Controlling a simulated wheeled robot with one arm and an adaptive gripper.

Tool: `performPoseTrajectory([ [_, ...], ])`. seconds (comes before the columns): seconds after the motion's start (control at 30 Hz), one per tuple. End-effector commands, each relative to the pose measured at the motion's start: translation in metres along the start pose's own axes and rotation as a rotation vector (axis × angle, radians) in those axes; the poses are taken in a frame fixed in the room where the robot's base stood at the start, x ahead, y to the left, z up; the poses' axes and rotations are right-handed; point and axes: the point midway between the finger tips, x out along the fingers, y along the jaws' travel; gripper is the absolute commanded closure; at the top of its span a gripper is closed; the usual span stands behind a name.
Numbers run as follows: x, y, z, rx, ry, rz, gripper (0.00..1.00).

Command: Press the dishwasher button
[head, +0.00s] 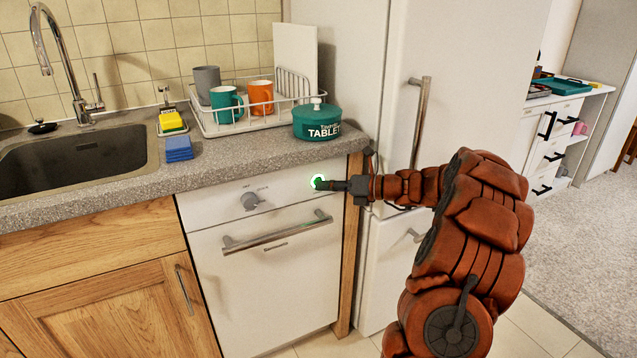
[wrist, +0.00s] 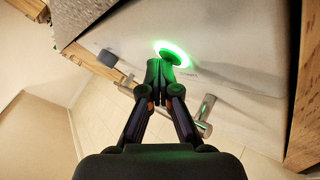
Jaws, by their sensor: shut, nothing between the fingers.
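The white dishwasher (head: 275,277) is under the grey counter, with its door closed. Its button glows in a green ring (head: 317,181) at the right end of the control panel. The button also shows in the wrist view (wrist: 174,56) as a dark disc with bright green light around it. My gripper (head: 325,185) is shut and empty. Its fingertips (wrist: 160,66) are at the button, overlapping its lower edge in the wrist view. I cannot tell whether they touch it. In the head view the fingertips partly hide the button.
A grey knob (head: 250,201) is left of the button, and a metal bar handle (head: 277,234) runs below. The counter above holds a green tablet pot (head: 317,121), a dish rack (head: 205,127) and sponges. A white fridge (head: 450,80) stands close on the right, behind my arm.

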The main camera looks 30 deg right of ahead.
Motion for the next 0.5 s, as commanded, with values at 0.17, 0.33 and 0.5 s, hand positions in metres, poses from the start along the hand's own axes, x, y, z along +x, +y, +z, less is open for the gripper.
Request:
performPoseTrajectory([
  [0.17, -0.002, 0.001, 0.000, 0.000, -0.001, -0.001, 1.00],
  [0.33, -0.007, 0.005, -0.003, 0.001, 0.000, -0.002, 1.00],
  [0.5, -0.011, 0.008, -0.007, 0.001, -0.001, -0.001, 1.00],
])
